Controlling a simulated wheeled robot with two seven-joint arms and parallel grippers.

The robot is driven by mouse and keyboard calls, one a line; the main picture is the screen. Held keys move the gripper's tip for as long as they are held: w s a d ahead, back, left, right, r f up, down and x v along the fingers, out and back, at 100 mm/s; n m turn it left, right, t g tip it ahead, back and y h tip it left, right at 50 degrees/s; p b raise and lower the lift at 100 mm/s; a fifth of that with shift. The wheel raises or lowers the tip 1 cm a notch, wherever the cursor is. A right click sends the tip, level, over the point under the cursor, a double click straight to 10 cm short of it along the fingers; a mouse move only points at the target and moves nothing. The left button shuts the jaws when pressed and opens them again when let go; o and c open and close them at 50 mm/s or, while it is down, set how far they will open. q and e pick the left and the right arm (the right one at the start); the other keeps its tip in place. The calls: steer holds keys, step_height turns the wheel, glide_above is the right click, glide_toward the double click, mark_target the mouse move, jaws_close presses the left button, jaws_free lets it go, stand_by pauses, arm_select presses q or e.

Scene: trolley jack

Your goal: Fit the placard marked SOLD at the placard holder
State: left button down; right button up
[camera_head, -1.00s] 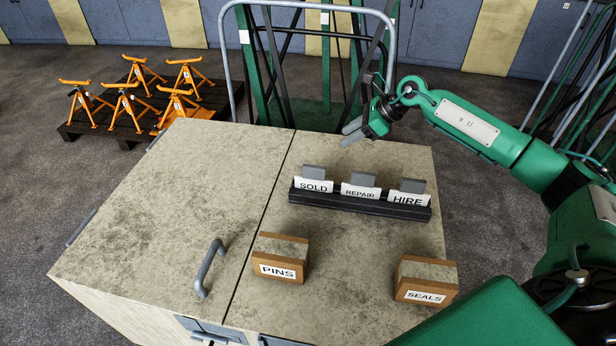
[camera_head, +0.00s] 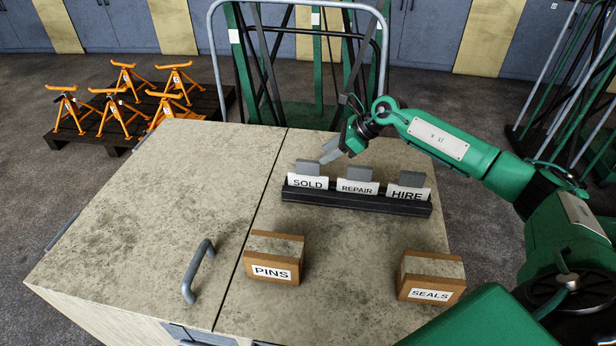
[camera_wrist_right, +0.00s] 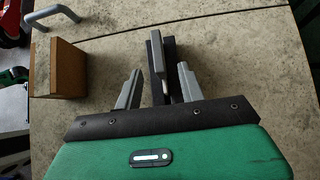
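The SOLD placard (camera_head: 307,182) stands upright at the left end of a black rack (camera_head: 355,202) on the cabinet top, with a grey tab behind its white face. The REPAIR (camera_head: 357,188) and HIRE (camera_head: 408,192) placards stand to its right. My right gripper (camera_head: 328,152) is just above and behind the SOLD placard, fingers pointing down-left. In the right wrist view my right gripper (camera_wrist_right: 158,84) is open, with a grey placard tab (camera_wrist_right: 156,55) seen between its fingers; contact cannot be told. I cannot make out the placard holder. My left gripper is out of view.
A PINS block (camera_head: 273,258) and a SEALS block (camera_head: 431,276) sit in front of the rack. A grey handle (camera_head: 198,271) rises from the cabinet top (camera_head: 165,210), which is clear at left. Orange stands (camera_head: 122,100) are on a pallet behind.

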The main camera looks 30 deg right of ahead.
mark_target(311, 162)
steer(key=x, duration=0.4)
steer(key=shift+w+a+f, duration=0.1)
steer(key=shift+f, duration=0.05)
steer(key=x, duration=0.1)
steer(key=p+x, duration=0.1)
steer(key=x, duration=0.2)
steer(key=shift+w+a+p, duration=0.15)
steer(key=shift+a+p, duration=0.15)
steer(key=shift+a, duration=0.2)
steer(key=shift+w+a+f, duration=0.1)
steer(key=shift+w+f, duration=0.05)
steer(key=shift+f, duration=0.05)
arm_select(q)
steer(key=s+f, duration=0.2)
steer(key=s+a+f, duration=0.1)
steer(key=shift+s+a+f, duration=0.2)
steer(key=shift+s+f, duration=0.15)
arm_select(e)
steer(key=shift+c, duration=0.2)
jaws_close()
